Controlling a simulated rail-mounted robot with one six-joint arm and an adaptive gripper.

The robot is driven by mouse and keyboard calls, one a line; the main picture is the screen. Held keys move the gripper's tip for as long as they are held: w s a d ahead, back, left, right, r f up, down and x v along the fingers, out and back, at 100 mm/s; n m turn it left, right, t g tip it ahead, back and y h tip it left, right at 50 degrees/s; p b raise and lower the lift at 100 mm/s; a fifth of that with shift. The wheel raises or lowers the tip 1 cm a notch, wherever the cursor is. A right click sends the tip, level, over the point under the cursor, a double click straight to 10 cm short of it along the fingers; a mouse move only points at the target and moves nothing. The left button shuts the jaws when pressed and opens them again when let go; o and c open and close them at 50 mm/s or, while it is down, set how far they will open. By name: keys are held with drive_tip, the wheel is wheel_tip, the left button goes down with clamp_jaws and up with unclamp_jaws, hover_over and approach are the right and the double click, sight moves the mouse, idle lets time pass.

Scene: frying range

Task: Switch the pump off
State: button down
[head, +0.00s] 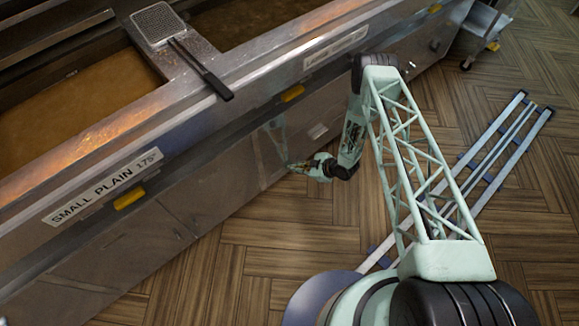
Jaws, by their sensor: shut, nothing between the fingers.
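My gripper (300,167) is low in front of the steel frying range (180,215), its fingers shut and pointing left toward the front panels. Its reflection shows in the steel beside it. I cannot tell from this view whether the fingertips touch the panel. A small pale plate (318,131) is on the front panel just above and right of the gripper. I cannot make out which fitting is the pump switch, or its position.
Rails (500,150) cross the wooden floor at right. A wheeled cart (485,30) stands at the back.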

drive_tip(key=shift+s+d+p, duration=0.6)
drive_tip(key=shift+s+d, duration=1.2)
drive_tip(key=shift+s, duration=0.2)
